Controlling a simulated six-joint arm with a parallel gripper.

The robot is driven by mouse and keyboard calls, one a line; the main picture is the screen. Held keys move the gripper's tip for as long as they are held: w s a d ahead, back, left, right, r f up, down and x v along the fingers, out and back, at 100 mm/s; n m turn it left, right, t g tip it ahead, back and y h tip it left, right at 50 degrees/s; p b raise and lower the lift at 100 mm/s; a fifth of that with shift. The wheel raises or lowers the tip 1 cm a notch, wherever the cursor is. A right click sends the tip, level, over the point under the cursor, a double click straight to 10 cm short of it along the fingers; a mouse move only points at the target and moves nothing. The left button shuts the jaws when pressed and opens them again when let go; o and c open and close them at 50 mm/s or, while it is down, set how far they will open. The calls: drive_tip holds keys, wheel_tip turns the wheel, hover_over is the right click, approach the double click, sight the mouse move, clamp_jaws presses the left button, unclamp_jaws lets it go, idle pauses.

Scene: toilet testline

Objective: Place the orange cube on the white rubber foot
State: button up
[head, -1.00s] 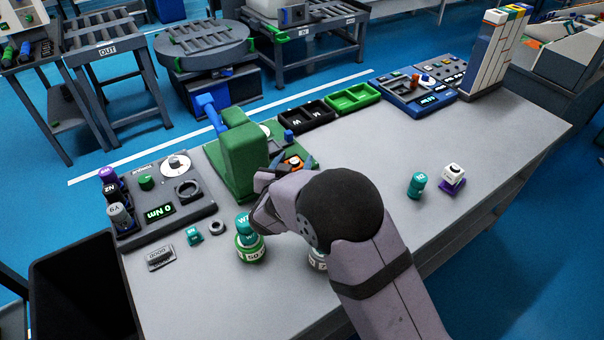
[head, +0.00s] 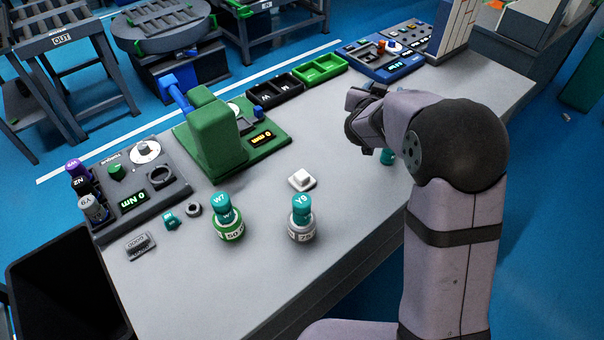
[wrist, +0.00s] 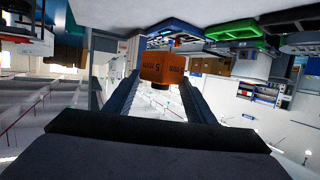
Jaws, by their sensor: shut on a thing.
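A green press (head: 214,130) stands behind, left. Green (head: 320,69) and black (head: 275,92) trays lie at the back. A teal piece (head: 387,157) is partly hidden by my arm.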

drive_tip(key=shift+d+r+n+y, duration=0.3)
drive_tip(key=shift+r+y, duration=0.1)
drive_tip(key=shift+r, duration=0.1)
drive_tip(key=shift+a+r+n+y, duration=0.1)
drive_tip(key=shift+r+n+y, duration=0.1)
drive_tip(key=shift+n+y, duration=0.15)
drive_tip(key=shift+a+r+n+t+y, duration=0.2)
drive_tip(key=shift+n+t+y, duration=0.1)
drive_tip(key=shift+y, duration=0.15)
drive_tip(key=shift+s+a+r+n+y, duration=0.1)
drive_tip(key=shift+s+a+n+y, duration=0.05)
drive_tip(key=shift+a+n+y, duration=0.5)
drive_tip(key=s+a+f+n+g+y, duration=0.2)
drive_tip(key=s+a+f+n+y, duration=0.2)
drive_tip(key=a, duration=0.5)
drive_tip(key=s+a+f+n+g+y, duration=0.2)
drive_tip(key=s+a+f+n+y, duration=0.2)
drive_tip(key=s+a+y, duration=0.3)
drive_tip(key=s+a+n, duration=0.1)
drive_tip(key=a, duration=0.1)
drive_tip(key=shift+a, duration=0.3)
